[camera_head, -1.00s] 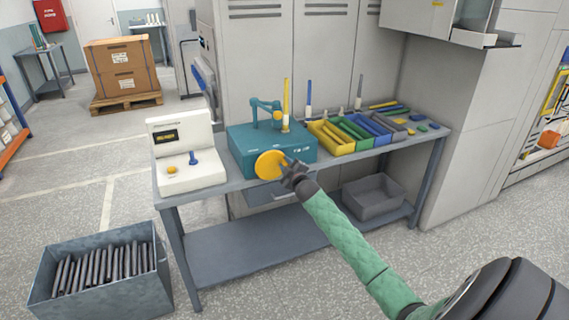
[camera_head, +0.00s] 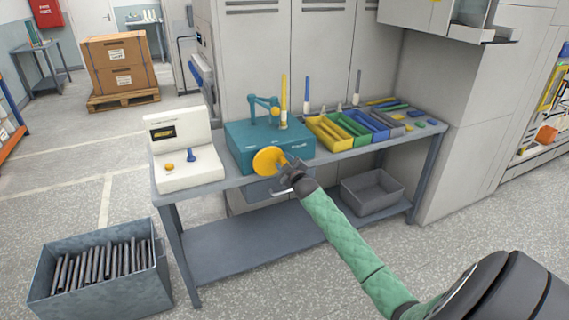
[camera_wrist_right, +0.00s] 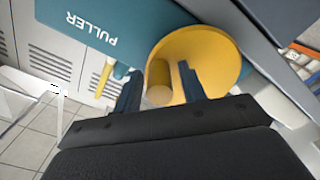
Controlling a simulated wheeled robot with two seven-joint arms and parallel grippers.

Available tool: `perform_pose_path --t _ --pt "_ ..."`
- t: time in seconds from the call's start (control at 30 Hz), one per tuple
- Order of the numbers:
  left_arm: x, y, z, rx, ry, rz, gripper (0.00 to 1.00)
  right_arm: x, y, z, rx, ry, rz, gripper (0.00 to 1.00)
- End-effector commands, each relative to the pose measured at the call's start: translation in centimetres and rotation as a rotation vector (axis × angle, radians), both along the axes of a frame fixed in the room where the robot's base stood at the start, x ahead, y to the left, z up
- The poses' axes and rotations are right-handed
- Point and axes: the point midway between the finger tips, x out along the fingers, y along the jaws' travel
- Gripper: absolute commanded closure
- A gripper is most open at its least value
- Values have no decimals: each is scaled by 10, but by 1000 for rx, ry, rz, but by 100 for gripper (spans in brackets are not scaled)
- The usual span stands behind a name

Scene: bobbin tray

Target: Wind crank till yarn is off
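The teal puller box (camera_head: 245,140) stands on the bench with a teal bent arm (camera_head: 262,102) on top. A tall yellow bobbin (camera_head: 284,95) stands upright on the box; whether yarn is on it is too small to tell. The yellow crank disc (camera_head: 268,160) is on the box's front, and its round yellow knob (camera_wrist_right: 158,76) shows in the right wrist view. My right gripper (camera_head: 287,171) is at the disc. Its fingers (camera_wrist_right: 160,82) straddle the knob, with visible gaps beside it. My left gripper is not in view.
A white control box (camera_head: 185,170) stands left of the puller. Yellow, green and blue trays (camera_head: 345,133) sit close on its right. A grey bin (camera_head: 372,193) is on the lower shelf. A metal crate (camera_head: 100,290) of dark rods is on the floor at left.

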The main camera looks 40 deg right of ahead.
Motion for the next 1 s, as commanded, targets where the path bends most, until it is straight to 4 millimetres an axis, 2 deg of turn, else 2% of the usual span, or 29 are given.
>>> perform_pose_path --t 0.3,0.43,0.8,1.0 --pt "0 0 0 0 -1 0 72 -1 0 0 0 0 0 55" --pt "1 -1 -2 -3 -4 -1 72 -7 2 -1 0 0 0 55" --pt "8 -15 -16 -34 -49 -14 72 -55 13 -2 -1 0 0 55" --pt "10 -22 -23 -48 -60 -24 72 -72 17 -1 0 0 0 55"
